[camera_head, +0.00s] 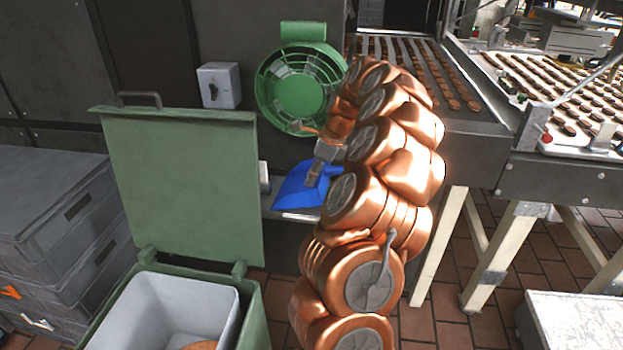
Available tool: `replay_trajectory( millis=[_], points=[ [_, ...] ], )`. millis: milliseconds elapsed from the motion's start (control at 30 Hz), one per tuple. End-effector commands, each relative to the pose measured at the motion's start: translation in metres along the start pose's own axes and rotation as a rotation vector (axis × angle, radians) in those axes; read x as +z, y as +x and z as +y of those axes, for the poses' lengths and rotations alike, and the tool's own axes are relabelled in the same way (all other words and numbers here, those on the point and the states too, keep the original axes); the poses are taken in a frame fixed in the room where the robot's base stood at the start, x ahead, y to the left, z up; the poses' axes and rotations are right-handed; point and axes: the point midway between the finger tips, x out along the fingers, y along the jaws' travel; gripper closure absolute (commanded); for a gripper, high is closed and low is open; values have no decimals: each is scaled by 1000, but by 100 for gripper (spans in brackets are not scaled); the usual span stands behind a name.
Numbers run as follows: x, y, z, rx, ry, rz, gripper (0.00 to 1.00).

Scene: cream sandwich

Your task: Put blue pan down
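The blue pan (298,190) is at the middle of the view, over or on a narrow grey ledge (281,213) below the green fan. My copper arm reaches up from the bottom and bends toward it. My gripper (313,178) is at the pan's upper right part, pointing down. Its fingertips are small and partly merged with the pan, so I cannot tell whether they grip it. The pan's right side is hidden behind my arm. I cannot tell whether the pan rests on the ledge or is slightly above it.
A green bin with a raised lid (185,185) and grey inner liner (165,305) stands at left front. Grey stacked crates (55,230) are far left. A green fan (300,92) is behind my gripper. Conveyors with biscuits (570,105) stand at right.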

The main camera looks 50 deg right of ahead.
Motion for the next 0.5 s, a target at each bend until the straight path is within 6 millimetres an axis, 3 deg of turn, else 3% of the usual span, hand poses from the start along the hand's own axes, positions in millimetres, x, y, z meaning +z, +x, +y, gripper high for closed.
replay_trajectory(
  millis=[500],
  points=[
    [-3,44,-6,0,5,1,67]
  ],
)
